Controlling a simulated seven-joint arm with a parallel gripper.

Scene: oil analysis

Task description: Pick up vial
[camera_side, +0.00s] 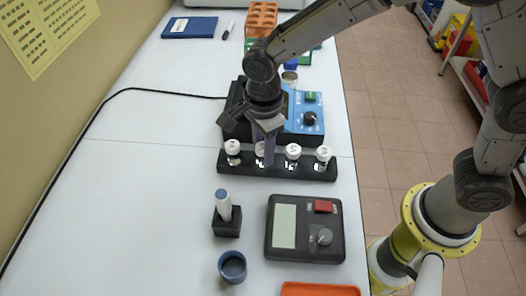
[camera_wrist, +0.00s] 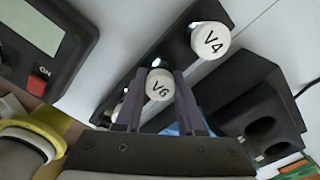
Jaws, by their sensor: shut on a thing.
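Several white-capped vials stand in a black rack (camera_side: 285,173) in the side view. My gripper (camera_side: 266,158) points down at the rack, at the second vial from the left (camera_side: 260,147), which its fingers partly hide. In the wrist view, my gripper (camera_wrist: 160,95) has one finger on each side of the vial marked V6 (camera_wrist: 159,84) and is shut on it. The V6 vial appears still seated in the rack. The vial marked V4 (camera_wrist: 210,40) stands beside it, outside the fingers. Another cap (camera_wrist: 117,112) is mostly hidden behind the left finger.
A blue and black device with a knob (camera_side: 305,112) stands right behind the rack. In front are a black meter with a screen (camera_side: 285,225), a small black holder (camera_side: 227,225) and a blue cup (camera_side: 232,266). The table (camera_side: 130,200) is clear at left, apart from a black cable.

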